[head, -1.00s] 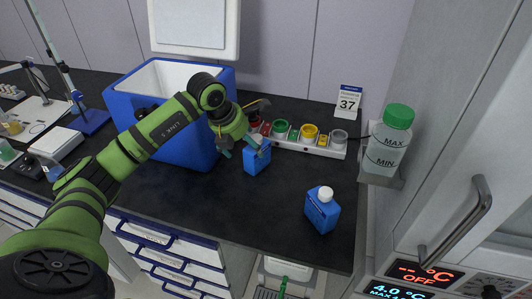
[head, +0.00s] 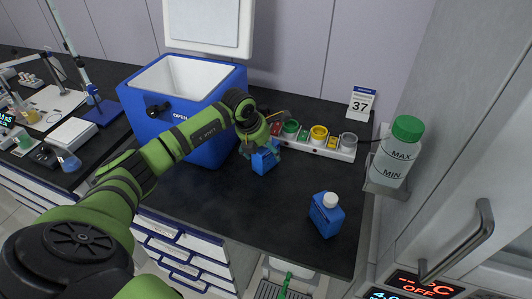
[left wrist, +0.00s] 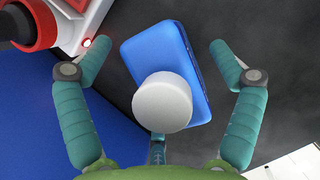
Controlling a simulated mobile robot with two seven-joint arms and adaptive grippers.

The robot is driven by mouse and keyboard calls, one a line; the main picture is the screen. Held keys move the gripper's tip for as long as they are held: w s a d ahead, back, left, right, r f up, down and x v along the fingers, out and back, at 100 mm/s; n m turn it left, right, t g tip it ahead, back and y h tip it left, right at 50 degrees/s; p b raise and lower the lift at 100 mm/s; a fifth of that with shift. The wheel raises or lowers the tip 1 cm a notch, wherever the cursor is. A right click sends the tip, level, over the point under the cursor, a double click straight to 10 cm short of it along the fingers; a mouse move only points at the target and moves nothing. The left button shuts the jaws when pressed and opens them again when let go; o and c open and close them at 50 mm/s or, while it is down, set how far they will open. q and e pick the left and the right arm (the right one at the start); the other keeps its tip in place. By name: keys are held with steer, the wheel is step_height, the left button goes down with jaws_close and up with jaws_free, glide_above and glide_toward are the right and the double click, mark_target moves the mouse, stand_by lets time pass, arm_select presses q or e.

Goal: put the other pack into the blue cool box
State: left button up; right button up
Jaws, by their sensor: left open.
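Two blue packs with white caps stand on the dark bench. One pack (head: 265,161) is to the right of the blue cool box; the other pack (head: 326,216) is nearer the bench's front right. My left gripper (head: 261,150) is at the pack by the box and partly hides it. In the left wrist view, its open fingers (left wrist: 160,75) are on either side of that pack (left wrist: 158,50), with gaps visible. The blue cool box (head: 215,148) is open, its white lid (head: 208,24) raised behind. The visible upper inside is white; its floor is hidden. My right gripper is not in view.
A white rack (head: 345,153) with coloured cups is just behind the near pack. A green-capped bottle (head: 397,153) is at the right, beside a grey cabinet with a handle (head: 460,245). The bench's middle front is clear.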

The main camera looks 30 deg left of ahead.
arm_select(q)
steer(key=shift+r, duration=0.1)
steer(key=c, duration=1.7)
steer(key=shift+c, duration=0.2)
